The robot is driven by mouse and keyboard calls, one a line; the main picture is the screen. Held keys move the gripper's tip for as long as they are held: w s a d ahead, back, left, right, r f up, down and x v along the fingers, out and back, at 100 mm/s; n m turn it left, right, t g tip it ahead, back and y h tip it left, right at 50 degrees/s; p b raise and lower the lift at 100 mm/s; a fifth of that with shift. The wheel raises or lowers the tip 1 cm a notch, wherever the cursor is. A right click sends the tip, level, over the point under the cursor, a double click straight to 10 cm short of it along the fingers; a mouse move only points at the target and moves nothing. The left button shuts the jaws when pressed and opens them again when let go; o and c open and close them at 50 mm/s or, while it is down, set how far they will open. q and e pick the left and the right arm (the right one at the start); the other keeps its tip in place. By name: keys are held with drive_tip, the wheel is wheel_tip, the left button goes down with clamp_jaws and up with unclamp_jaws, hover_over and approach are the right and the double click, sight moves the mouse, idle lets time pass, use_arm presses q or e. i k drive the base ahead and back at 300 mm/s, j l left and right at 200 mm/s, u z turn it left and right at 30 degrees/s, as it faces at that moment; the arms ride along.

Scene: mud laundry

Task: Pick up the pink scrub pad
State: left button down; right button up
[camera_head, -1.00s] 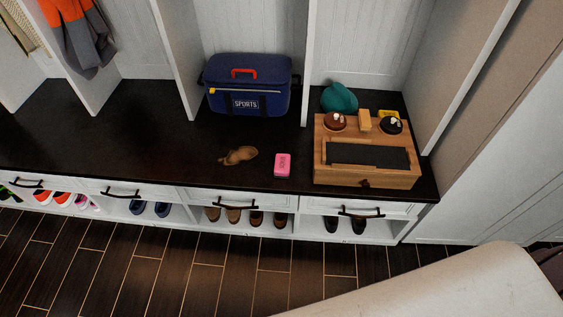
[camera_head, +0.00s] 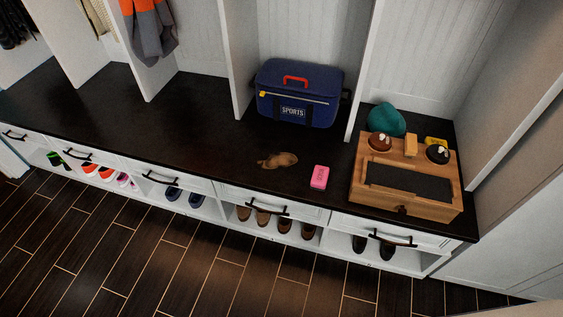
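The pink scrub pad (camera_head: 320,177) lies on the dark bench top (camera_head: 200,140), near its front edge. It sits between a brown crumpled item (camera_head: 278,160) on its left and a wooden shoe-care box (camera_head: 406,178) on its right, apart from both. Nothing covers it. Neither of my grippers shows in the head view.
A blue sports bag (camera_head: 300,95) stands behind the pad. White dividers (camera_head: 241,60) rise from the bench. Shoes fill cubbies below drawers (camera_head: 272,203). The wooden floor (camera_head: 170,255) in front is clear.

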sight(320, 174)
drive_tip(key=i+j+z, duration=0.3)
drive_tip(key=j, duration=0.3)
drive_tip(key=i+j+z, duration=0.1)
drive_tip(key=i+j, duration=0.15)
drive_tip(key=i+j+z, duration=0.15)
drive_tip(key=j, duration=0.35)
